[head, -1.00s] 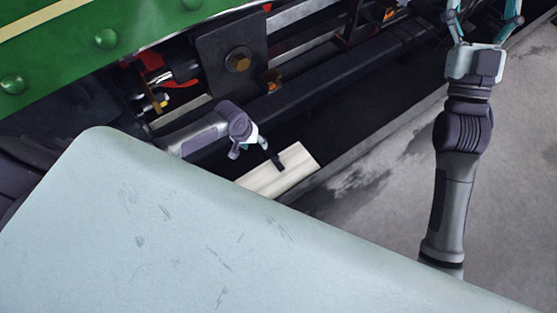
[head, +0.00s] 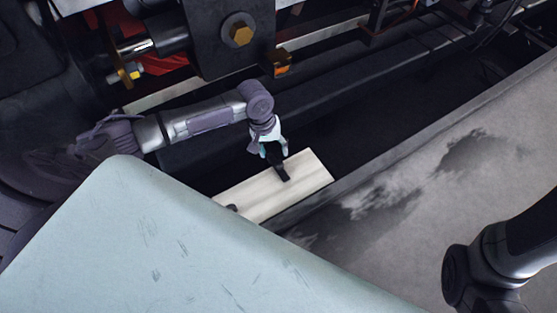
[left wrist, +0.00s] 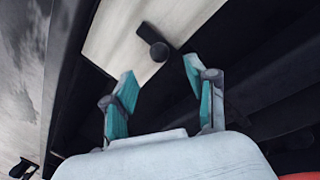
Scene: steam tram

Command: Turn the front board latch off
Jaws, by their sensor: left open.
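A pale wooden board (head: 312,178) lies in a dark trough beside the tram. A black latch (head: 284,173) with a round knob sits on it near its right end. In the left wrist view the latch (left wrist: 158,50) shows at the edge of the board (left wrist: 110,35), its knob just beyond the gap between my fingertips. My left gripper (head: 270,150) is right above the latch, open and empty; its two teal-padded fingers (left wrist: 160,74) appear apart from the knob. A second small dark piece (head: 232,207) shows on the board, partly hidden. My right gripper is out of view.
Tram underframe parts with a large brass bolt (head: 240,35) and an orange-brown block (head: 277,64) stand behind my left arm. The stained grey ground (head: 420,190) to the right is open apart from my right arm at the lower right.

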